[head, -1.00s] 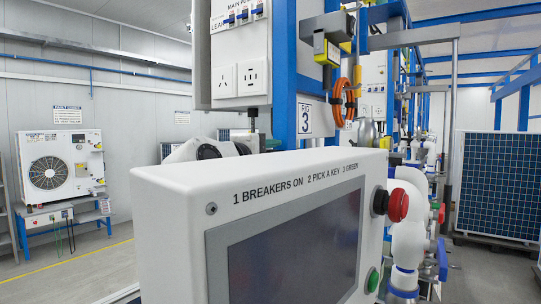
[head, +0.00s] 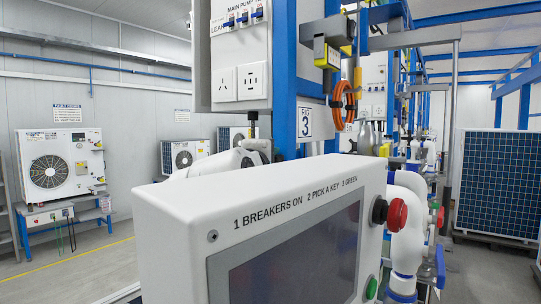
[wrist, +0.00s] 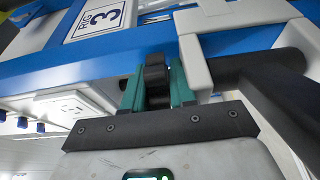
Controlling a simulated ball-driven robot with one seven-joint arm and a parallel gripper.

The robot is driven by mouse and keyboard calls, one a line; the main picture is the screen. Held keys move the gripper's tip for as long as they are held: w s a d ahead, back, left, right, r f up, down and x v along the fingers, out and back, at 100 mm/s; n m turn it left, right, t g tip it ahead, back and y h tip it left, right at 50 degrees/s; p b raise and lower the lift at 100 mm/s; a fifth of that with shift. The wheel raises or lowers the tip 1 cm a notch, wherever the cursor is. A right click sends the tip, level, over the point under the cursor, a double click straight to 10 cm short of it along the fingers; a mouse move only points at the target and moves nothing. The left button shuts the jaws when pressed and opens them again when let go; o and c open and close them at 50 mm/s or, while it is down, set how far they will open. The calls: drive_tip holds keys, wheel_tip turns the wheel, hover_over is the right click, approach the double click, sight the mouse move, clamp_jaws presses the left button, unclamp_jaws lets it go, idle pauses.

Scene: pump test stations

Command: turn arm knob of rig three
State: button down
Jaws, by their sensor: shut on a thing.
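In the wrist view, my gripper (wrist: 156,92) has two teal fingers. They are shut on a black knob (wrist: 155,68), one finger on each side. The knob sits against the blue frame bar of rig three, below and right of the sign reading RIG 3 (wrist: 101,20). The fingers cover the knob's sides, so its marking and angle cannot be read. In the head view, the rig three sign (head: 305,122) hangs on a blue post. The knob and my fingertips cannot be made out there, behind the white screen panel.
A white panel with a dark screen (head: 285,255), a red button (head: 396,215) and a green button (head: 371,287) fills the head view's foreground. A black bar (wrist: 235,72) runs right of my gripper. White fan units (head: 62,165) stand at the left wall.

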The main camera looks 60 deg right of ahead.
drive_tip(key=shift+f, duration=0.1)
drive_tip(key=c, duration=1)
unclamp_jaws()
